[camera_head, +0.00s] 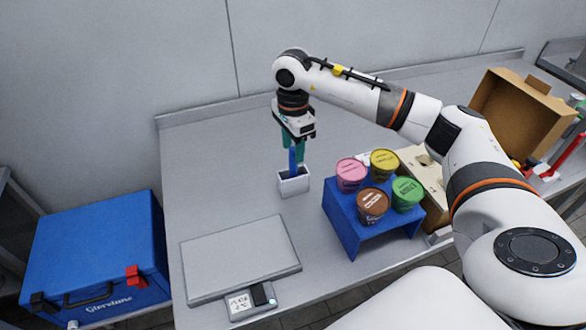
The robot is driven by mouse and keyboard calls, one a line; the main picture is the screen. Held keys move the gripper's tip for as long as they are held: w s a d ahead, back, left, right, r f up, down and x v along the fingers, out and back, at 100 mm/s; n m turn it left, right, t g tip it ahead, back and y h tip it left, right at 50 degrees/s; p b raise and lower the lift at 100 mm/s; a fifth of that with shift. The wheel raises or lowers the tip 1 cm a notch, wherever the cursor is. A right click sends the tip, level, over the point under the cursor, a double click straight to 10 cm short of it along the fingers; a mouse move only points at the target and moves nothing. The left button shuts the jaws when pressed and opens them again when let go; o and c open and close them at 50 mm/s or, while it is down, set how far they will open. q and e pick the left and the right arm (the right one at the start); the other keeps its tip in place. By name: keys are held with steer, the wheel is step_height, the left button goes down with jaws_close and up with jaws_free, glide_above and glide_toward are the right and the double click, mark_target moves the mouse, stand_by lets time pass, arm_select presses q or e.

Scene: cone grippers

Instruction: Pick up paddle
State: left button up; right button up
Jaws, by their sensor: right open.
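A blue paddle (292,161) stands upright in a small white holder (294,187) near the middle of the table. My right gripper (298,151) reaches in from the right and points down, with its teal fingers at the paddle's upper part. The fingers are open and overlap the paddle in this view; whether they touch it I cannot tell. The paddle's lower end is hidden inside the holder. My left gripper is not in view.
A blue stand (345,232) with several colored tubs is right of the holder. A grey scale (240,259) lies at the front left. A blue cooler box (95,250) is left of the table (200,180). A cardboard box (515,112) stands at the right.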

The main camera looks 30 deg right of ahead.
mark_target(293, 163)
steer(key=shift+f, duration=0.4)
steer(key=shift+w+f, duration=0.2)
steer(key=shift+f, duration=0.05)
steer(key=f+p, duration=0.2)
steer(key=f, duration=0.2)
steer(key=shift+d+f, duration=0.2)
steer(key=shift+f, duration=0.35)
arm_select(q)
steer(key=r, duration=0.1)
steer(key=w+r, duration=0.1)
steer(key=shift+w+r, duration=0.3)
arm_select(e)
steer(key=shift+c, duration=0.6)
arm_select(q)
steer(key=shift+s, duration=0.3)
arm_select(e)
jaws_close()
